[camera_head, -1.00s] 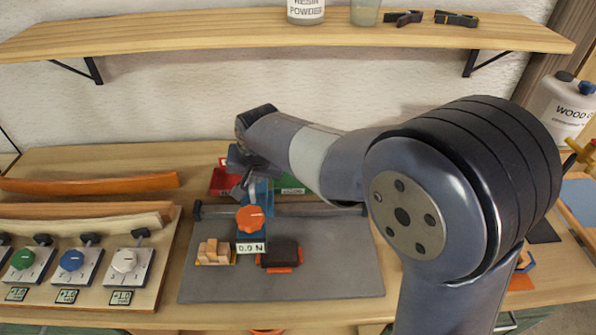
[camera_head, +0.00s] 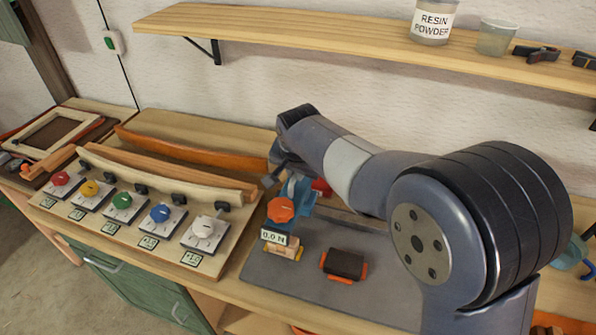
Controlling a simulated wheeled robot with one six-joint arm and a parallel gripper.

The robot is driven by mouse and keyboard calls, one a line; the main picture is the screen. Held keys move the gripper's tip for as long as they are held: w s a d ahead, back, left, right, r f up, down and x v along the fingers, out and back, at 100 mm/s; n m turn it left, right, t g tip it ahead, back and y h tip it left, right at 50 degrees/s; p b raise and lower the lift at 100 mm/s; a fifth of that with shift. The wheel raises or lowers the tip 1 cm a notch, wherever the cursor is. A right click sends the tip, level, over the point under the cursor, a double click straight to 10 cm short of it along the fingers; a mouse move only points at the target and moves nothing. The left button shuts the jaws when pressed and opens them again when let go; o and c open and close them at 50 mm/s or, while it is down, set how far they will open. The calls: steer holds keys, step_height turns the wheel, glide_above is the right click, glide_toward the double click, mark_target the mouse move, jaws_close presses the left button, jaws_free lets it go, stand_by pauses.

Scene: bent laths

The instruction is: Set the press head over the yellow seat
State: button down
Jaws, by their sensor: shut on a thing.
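The press head (camera_head: 295,193) is blue, with an orange knob (camera_head: 281,209) and a display reading 0.0 N (camera_head: 274,237). My gripper (camera_head: 276,177) is shut on the upper part of the press head; the exact grip is partly hidden. The yellow seat (camera_head: 267,250) lies on the grey mat with pale wooden pieces (camera_head: 284,248) on it. In the picture the press head stands above the seat, and its display covers part of the wooden pieces. I cannot tell the exact alignment or the gap below. An orange seat (camera_head: 327,266) with a dark block (camera_head: 345,263) is to the right.
A board with several coloured knobs (camera_head: 122,202) is left of the grey mat (camera_head: 390,275). A shelf (camera_head: 330,35) with a resin powder jar (camera_head: 433,22) hangs above. The mat is clear in front of the dark block.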

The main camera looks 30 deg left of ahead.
steer(key=c, duration=1.5)
jaws_free()
steer(key=shift+a, duration=0.25)
steer(key=shift+o, duration=0.2)
steer(key=b+v, duration=0.1)
steer(key=v, duration=1)
steer(key=shift+b, duration=0.4)
steer(key=shift+f, duration=0.15)
steer(key=p+x, duration=0.2)
steer(key=x, duration=0.8)
steer(key=shift+w+a+f, duration=0.1)
steer(key=shift+w+f, duration=0.1)
steer(key=shift+f, duration=0.15)
steer(key=shift+d, duration=0.5)
